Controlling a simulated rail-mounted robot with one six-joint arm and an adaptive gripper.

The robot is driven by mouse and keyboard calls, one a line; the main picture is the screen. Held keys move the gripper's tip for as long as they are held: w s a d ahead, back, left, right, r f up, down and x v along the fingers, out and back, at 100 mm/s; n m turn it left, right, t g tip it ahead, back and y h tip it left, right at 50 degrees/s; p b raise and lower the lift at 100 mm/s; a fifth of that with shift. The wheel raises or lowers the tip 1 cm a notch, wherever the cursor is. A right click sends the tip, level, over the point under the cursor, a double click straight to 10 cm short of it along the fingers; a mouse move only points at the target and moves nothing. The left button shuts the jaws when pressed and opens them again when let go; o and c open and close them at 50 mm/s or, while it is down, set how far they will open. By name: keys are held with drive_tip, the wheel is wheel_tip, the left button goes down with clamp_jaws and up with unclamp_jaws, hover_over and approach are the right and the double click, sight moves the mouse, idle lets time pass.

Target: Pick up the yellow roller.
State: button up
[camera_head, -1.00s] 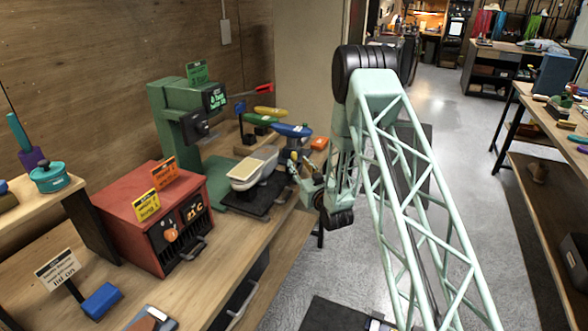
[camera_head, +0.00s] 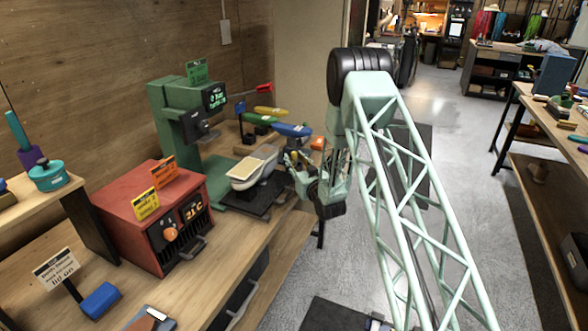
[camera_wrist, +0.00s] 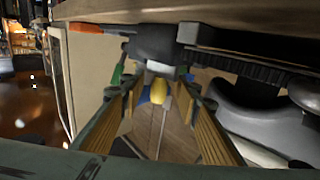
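The yellow roller (camera_head: 268,111) lies at the back of the left workbench, beside a green one (camera_head: 258,119) and a blue one (camera_head: 292,130). In the wrist view a yellow rounded end (camera_wrist: 158,90), seemingly the yellow roller's, shows between and beyond my fingertips. My gripper (camera_head: 293,162) is nearer the camera than the rollers, at the bench's right edge, next to the sneaker. In the wrist view my gripper (camera_wrist: 159,88) is open, with its tan-padded fingers apart and nothing held. I cannot tell the exact gap to the roller.
A green press machine (camera_head: 180,125) stands left of the rollers. A white sneaker (camera_head: 253,168) sits on a dark plate close to my gripper. An orange piece (camera_head: 317,144) is behind the gripper. A red box (camera_head: 150,218) stands nearer on the bench.

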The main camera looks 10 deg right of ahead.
drive_tip(key=shift+w, duration=0.4)
drive_tip(key=shift+c, duration=0.9)
drive_tip(key=c, duration=0.6)
drive_tip(key=shift+o, duration=0.2)
